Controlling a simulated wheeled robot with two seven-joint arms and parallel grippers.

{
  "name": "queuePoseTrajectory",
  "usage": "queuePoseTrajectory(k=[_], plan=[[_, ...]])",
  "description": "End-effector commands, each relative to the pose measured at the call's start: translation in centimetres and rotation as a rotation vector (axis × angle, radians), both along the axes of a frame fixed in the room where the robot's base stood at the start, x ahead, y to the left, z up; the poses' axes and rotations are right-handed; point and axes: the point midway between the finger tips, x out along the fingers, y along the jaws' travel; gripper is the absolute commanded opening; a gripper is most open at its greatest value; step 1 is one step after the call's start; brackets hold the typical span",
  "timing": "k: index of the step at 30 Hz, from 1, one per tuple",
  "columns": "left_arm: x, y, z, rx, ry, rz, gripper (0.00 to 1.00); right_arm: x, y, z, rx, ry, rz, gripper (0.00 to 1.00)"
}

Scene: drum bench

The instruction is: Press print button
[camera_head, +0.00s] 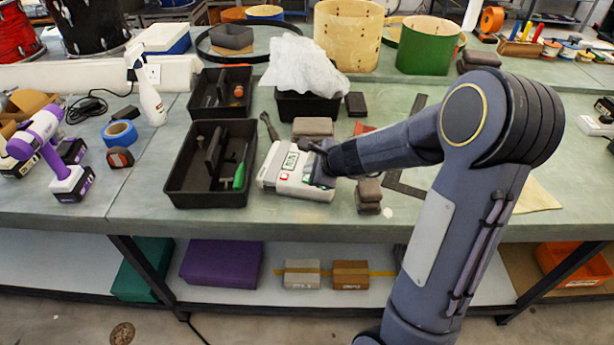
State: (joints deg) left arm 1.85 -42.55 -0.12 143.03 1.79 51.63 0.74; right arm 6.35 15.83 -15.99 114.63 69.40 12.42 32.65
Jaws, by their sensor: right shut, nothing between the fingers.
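A white label printer (297,187) lies on the bench near its front edge, with a small green-framed display and a red mark on its upper face. My right arm reaches in from the right, and my right gripper (319,170) is over the printer's right part, shut and empty. It hides that part of the printer. I cannot tell whether the fingertips touch it or which button lies under them. My left gripper is not in view.
A black divided tray (178,195) stands close to the printer's left. Brown blocks (368,193) are stacked to its right, and another (313,127) lies behind it. A black bin with white plastic (302,72) stands farther back. A black square (407,187) lies under my arm.

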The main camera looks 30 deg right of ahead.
Motion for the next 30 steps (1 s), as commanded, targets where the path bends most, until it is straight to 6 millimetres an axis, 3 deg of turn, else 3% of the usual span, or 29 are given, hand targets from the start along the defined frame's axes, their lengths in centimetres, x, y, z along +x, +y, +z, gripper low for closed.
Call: queuePoseTrajectory(k=[30], plan=[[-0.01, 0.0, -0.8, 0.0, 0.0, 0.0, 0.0, 0.0, -0.01, -0.76, -0.001, 0.0, 0.001, 0.0]])
